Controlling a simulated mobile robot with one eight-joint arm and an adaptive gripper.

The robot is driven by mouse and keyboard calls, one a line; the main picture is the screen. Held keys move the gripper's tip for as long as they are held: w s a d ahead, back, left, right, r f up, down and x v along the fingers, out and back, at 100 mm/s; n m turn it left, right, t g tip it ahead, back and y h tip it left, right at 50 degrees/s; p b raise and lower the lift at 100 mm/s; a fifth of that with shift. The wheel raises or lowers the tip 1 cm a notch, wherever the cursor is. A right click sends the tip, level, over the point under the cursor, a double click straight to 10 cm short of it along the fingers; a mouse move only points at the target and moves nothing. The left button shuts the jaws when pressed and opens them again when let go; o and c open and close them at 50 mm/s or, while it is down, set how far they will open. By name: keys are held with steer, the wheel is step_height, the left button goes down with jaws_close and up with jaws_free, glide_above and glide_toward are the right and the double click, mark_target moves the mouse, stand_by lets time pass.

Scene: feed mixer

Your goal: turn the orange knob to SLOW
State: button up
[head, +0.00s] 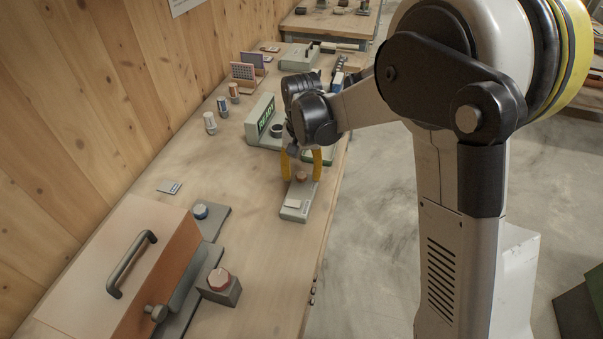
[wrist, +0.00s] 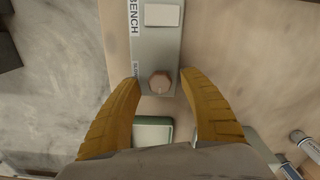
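A brownish-orange faceted knob (wrist: 160,82) sits on a narrow grey panel (wrist: 155,48) marked BENCH. A fine pale line shows on the knob, but I cannot read its setting, and the small side label is unclear. In the head view the knob (head: 302,176) is on the panel (head: 295,212) near the bench's right edge. My gripper (head: 301,167) points down over it. In the wrist view my gripper (wrist: 161,77) is open, its yellow fingers on either side of the knob with gaps between. A reddish-orange knob (head: 219,278) sits on a separate grey block nearer the camera.
A device with a green display (head: 264,122) stands behind my gripper. Several small cylinders (head: 210,122) stand near the wall. Floor lies right of the bench.

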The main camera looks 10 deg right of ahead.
mark_target(303, 175)
step_height(303, 175, up, 12)
stand_by(0.6)
steer(key=s+d+r+n+t, duration=0.1)
steer(key=s+d+r+t, duration=0.45)
steer(key=s, duration=0.55)
steer(key=s+d+f+n+t, duration=0.1)
steer(key=s+d+f, duration=0.2)
steer(key=s+d, duration=0.3)
steer(key=s, duration=0.4)
steer(key=shift+d+t, duration=0.15)
steer(key=shift+t, duration=0.2)
steer(key=shift+w, duration=0.1)
stand_by(0.7)
